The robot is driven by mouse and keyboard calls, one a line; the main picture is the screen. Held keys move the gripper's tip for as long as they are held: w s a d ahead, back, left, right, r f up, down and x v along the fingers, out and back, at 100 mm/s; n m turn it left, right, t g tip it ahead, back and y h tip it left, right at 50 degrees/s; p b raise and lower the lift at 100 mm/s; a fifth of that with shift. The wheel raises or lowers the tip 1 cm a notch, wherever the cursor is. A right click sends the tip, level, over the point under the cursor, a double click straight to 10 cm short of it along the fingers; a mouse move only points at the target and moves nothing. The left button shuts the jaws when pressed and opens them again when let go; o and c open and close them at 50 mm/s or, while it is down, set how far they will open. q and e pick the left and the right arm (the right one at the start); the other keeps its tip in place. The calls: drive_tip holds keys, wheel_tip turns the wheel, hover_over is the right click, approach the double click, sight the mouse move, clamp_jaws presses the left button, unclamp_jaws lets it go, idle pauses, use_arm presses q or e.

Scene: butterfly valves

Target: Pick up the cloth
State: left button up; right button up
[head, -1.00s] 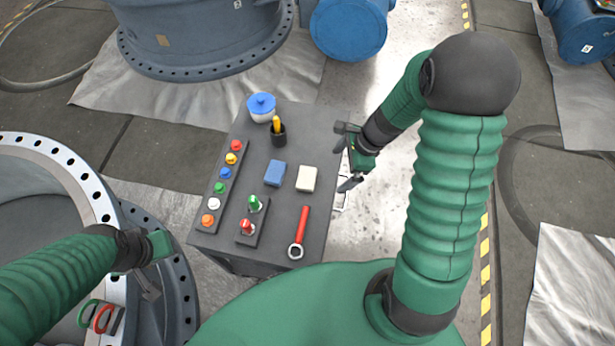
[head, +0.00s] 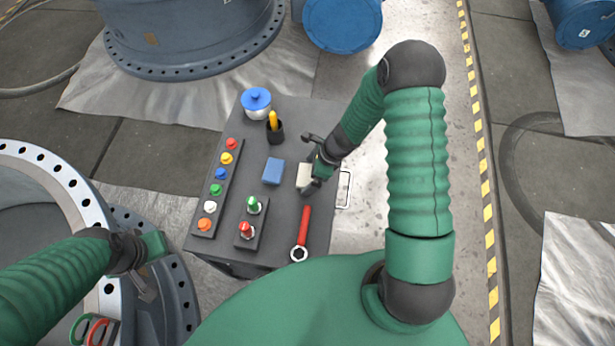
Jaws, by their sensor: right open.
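The cloth (head: 303,175) looks like a small cream square lying on the dark table (head: 318,112), right of a blue block. My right gripper (head: 311,165) is open over the cloth, and its fingers and wrist hide part of it. I cannot tell whether the fingers touch the cloth. My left gripper (head: 147,285) hangs left of the table, over the flange; its fingers are too small to tell open from shut.
The blue block (head: 273,171) lies just left of the cloth. A red-handled wrench (head: 303,230) lies in front of it. A black cup (head: 275,133), a blue-lidded pot (head: 257,102), a button strip (head: 218,187) and a switch block (head: 250,222) also stand on the table.

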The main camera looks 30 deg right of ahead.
sight(309, 175)
drive_tip(key=shift+w+a+f, duration=0.1)
drive_tip(key=shift+a+f, duration=0.05)
drive_tip(key=shift+a, duration=0.1)
drive_tip(key=shift+c, duration=0.4)
drive_tip(key=shift+d, duration=0.2)
drive_tip(key=c, duration=1)
drive_tip(key=shift+c, duration=1.4)
wheel_tip(309, 175, up, 10)
drive_tip(key=p, duration=0.3)
